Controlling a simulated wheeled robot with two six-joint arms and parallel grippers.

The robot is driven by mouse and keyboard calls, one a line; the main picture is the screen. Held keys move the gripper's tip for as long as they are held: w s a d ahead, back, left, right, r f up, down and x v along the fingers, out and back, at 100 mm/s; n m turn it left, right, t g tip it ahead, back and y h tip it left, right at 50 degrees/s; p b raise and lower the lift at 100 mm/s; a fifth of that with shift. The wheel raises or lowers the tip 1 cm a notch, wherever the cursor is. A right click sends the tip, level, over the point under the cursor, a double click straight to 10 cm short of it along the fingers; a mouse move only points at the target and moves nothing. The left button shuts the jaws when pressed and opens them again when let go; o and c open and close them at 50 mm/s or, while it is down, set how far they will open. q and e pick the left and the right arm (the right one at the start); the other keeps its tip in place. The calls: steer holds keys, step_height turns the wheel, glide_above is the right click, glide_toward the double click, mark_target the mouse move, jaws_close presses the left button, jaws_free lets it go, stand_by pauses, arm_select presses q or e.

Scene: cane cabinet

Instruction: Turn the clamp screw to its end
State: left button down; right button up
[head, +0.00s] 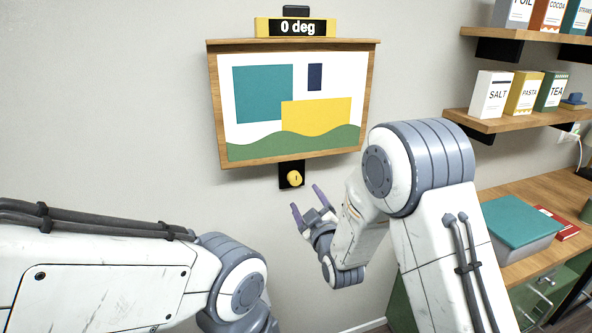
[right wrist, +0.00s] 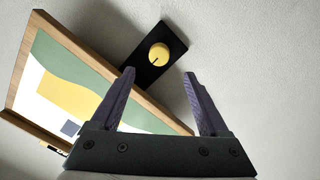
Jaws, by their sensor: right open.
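The clamp screw is a round yellow knob (head: 294,177) on a black plate (head: 291,186) below a framed picture (head: 290,104) on the wall. A dark mark shows on the knob's face. A display (head: 296,27) above the picture reads "0 deg". In the right wrist view the knob (right wrist: 159,53) is ahead of the fingertips, near the middle between them. My right gripper (head: 307,202) is open and empty, a little below and to the right of the knob, apart from it. It also shows in the right wrist view (right wrist: 159,72). My left gripper is out of view; only its arm shows.
Two wooden shelves (head: 480,124) with boxes are on the wall at the right. Below them a wooden counter (head: 540,190) carries a teal-lidded box (head: 520,222) and a red book (head: 556,226). The wall around the knob is clear.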

mark_target(296, 182)
steer(key=p+x, duration=0.2)
steer(key=x, duration=0.8)
steer(key=shift+w, duration=0.1)
jaws_close()
